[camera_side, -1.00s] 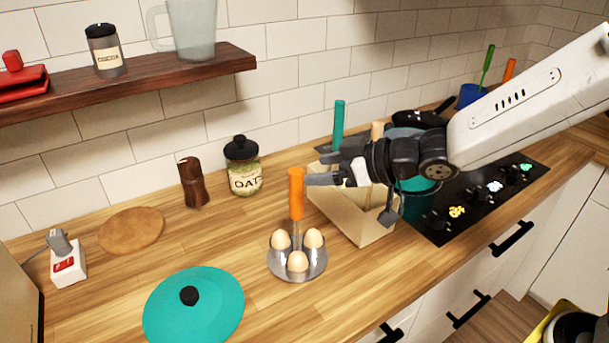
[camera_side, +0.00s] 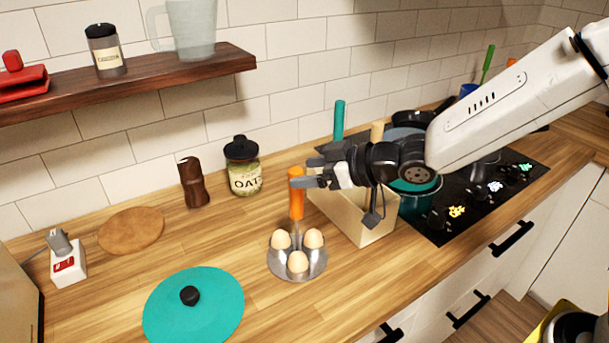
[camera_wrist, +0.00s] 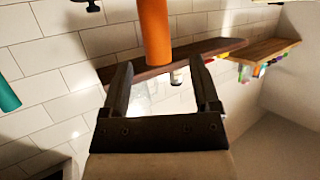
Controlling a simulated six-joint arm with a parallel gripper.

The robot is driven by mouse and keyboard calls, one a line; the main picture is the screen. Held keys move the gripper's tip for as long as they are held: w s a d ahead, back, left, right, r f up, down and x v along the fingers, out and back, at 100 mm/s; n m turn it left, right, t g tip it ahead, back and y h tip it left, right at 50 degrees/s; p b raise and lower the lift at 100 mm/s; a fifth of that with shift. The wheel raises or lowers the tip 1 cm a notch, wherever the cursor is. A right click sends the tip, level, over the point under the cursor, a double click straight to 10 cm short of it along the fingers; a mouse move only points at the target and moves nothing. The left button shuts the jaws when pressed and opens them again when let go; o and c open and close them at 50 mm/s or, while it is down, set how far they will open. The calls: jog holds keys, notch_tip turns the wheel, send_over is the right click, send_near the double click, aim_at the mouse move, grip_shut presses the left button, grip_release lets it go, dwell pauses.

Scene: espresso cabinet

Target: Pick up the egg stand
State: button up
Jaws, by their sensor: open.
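The egg stand (camera_side: 274,265) is a metal tray with three eggs and an upright orange handle (camera_side: 296,207). It stands on the wooden counter in the side view. My gripper (camera_side: 297,178) is open at the upper part of the orange handle, with its fingers pointing left. In the side view the fingers overlap the handle near its top. In the wrist view the orange handle (camera_wrist: 154,30) shows at and beyond the fingertips, roughly centred between them. I cannot tell whether a finger touches it.
A beige box (camera_side: 371,229) stands right behind the stand, under my gripper. A teal lid (camera_side: 215,305) lies front left. An oat jar (camera_side: 244,178) and a brown mill (camera_side: 193,187) stand behind. A teal pot (camera_side: 422,200) is on the hob at right.

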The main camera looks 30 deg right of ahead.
jog(key=shift+x, duration=2.5)
jog(key=shift+f, duration=0.1)
grip_shut()
jog(key=shift+w, duration=0.1)
